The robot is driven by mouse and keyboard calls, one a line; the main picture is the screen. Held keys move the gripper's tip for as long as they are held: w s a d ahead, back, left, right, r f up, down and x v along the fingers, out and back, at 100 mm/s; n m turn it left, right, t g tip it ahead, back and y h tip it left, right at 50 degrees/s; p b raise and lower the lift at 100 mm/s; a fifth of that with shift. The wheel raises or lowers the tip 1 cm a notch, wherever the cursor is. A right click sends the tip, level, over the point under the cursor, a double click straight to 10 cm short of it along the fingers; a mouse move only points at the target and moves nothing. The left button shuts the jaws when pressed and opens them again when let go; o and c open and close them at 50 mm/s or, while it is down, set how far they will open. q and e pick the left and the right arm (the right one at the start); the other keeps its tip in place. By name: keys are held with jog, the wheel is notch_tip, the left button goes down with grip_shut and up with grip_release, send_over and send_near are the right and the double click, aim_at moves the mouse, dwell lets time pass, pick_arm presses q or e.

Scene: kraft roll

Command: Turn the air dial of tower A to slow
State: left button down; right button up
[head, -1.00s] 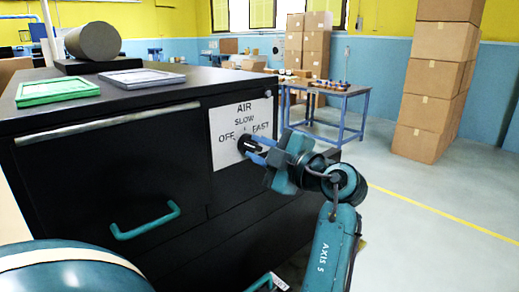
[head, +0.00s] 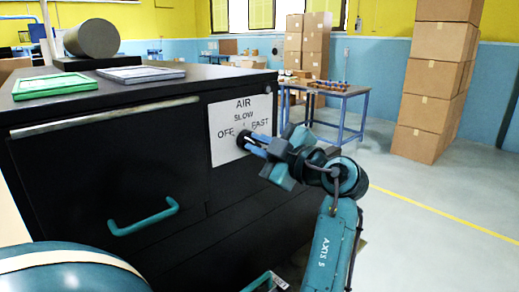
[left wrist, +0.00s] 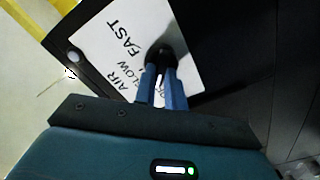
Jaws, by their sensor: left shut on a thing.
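The air dial (head: 243,140) is a dark round knob on a white label plate (head: 226,148) marked AIR, OFF, SLOW and FAST. The plate is on the front of a black cabinet (head: 90,165). My left gripper (head: 251,143) reaches the dial from the right, its blue fingers shut on the knob. In the left wrist view, the dial (left wrist: 162,52) sits between the fingertips, and the fingers cover part of the lettering. The dial's pointer is too small and covered to read. No tower letter is readable. My right gripper is not in view.
A teal handle (head: 143,217) sticks out from the cabinet front. A grey roll (head: 92,38), a green frame (head: 54,86) and a grey-blue frame (head: 140,74) lie on top. A blue-legged table (head: 338,90) and stacked cartons (head: 428,95) stand behind. The floor at right is clear.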

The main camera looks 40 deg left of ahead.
pick_arm(q)
jog(key=m, duration=0.4)
jog(key=shift+w+r+m+b, duration=0.1)
jog(key=shift+m+b, duration=0.2)
jog(key=shift+b, duration=0.05)
jog(key=m, duration=0.4)
jog(key=shift+w+m+p, duration=0.1)
jog(key=shift+m+p, duration=0.2)
jog(key=shift+p, duration=0.05)
jog(key=c, duration=1.5)
grip_release()
jog(key=shift+o, duration=0.2)
